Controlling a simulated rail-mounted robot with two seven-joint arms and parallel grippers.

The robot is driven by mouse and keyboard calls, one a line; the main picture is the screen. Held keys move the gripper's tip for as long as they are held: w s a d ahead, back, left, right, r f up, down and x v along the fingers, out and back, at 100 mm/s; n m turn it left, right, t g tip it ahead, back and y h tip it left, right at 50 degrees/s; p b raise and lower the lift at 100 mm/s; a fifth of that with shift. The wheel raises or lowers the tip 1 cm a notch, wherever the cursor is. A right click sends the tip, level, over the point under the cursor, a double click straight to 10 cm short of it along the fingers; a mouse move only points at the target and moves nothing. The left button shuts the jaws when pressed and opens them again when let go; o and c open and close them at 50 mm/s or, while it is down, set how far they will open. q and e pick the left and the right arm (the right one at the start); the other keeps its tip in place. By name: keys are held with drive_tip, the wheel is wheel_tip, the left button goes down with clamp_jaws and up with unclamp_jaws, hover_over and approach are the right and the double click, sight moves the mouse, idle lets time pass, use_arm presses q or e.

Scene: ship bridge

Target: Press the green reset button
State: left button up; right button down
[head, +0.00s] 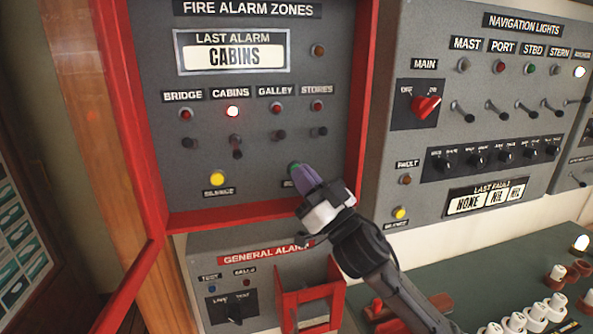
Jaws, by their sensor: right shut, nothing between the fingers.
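The fire alarm panel (262,105) is a grey panel in a red frame with its red door open to the left. A small bit of green, the green reset button (294,166), shows at the panel's lower right. Most of it and most of the label below it are hidden by my right gripper. My right gripper (301,174) is shut and empty, with its purple fingertips at the button. I cannot tell whether they touch or press it. My left gripper is not in view.
A yellow button (217,178) sits left on the same panel. A navigation lights panel (480,110) with a red main switch is on the right. A general alarm box (240,262) with a red guard is below.

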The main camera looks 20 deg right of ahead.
drive_tip(key=shift+w+f, duration=0.15)
drive_tip(key=shift+f, duration=0.2)
drive_tip(key=shift+s+a+r, duration=0.1)
drive_tip(key=shift+s+r, duration=0.05)
drive_tip(key=shift+s, duration=0.3)
drive_tip(key=s+p, duration=0.1)
drive_tip(key=s, duration=0.3)
drive_tip(key=shift+s+r, duration=0.1)
drive_tip(key=shift+r, duration=0.1)
idle(0.3)
